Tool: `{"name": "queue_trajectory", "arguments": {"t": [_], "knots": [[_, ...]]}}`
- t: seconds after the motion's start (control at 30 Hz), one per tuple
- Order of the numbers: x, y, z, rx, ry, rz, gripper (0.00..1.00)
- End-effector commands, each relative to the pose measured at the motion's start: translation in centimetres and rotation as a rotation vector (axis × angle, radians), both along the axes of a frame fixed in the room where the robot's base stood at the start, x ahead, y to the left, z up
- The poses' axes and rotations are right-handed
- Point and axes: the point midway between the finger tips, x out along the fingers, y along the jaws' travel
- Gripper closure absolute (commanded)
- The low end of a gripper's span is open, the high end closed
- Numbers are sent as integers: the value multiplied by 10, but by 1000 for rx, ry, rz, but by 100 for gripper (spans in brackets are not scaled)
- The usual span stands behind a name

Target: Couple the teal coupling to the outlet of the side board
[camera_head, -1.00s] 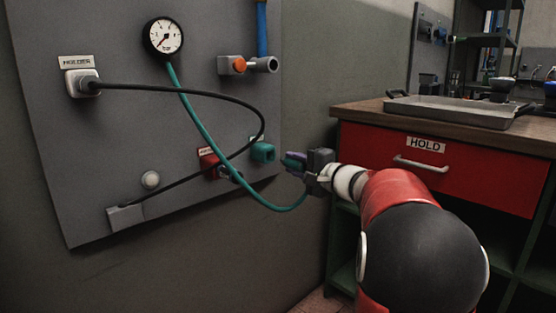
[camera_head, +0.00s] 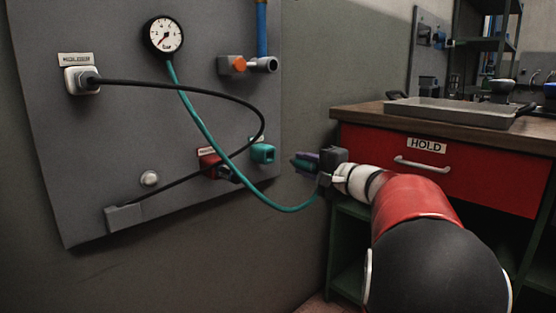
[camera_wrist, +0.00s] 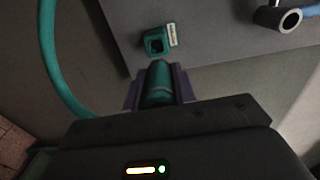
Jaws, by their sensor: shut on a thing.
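The grey side board (camera_head: 120,150) hangs on the wall at the left. A teal square socket (camera_head: 262,153) sits near its lower right corner; it also shows in the wrist view (camera_wrist: 158,40), with a dark opening and a small label beside it. My gripper (camera_head: 306,161) is right of the socket, apart from it. In the wrist view its purple fingers (camera_wrist: 160,88) are shut on the teal coupling (camera_wrist: 160,80), which points towards the socket with a gap between. A teal hose (camera_head: 205,130) runs from the gauge down to my gripper.
A pressure gauge (camera_head: 163,35), a black cable (camera_head: 200,92) and a red socket (camera_head: 210,163) are on the board. A grey pipe end (camera_head: 263,65) with a blue pipe is above. A red-drawer cabinet (camera_head: 440,165) carrying a tray (camera_head: 455,112) stands right of my gripper.

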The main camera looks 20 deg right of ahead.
Motion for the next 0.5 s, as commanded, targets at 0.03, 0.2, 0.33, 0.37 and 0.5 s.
{"name": "queue_trajectory", "arguments": {"t": [0.03,0.2,0.33,0.37,0.5], "knots": [[0,0,8,-2,-2,0,100],[0,0,22,-2,-2,0,100],[0,0,32,-2,-1,0,100],[0,0,35,-2,-1,0,100],[0,0,46,-2,-2,-1,100]]}}
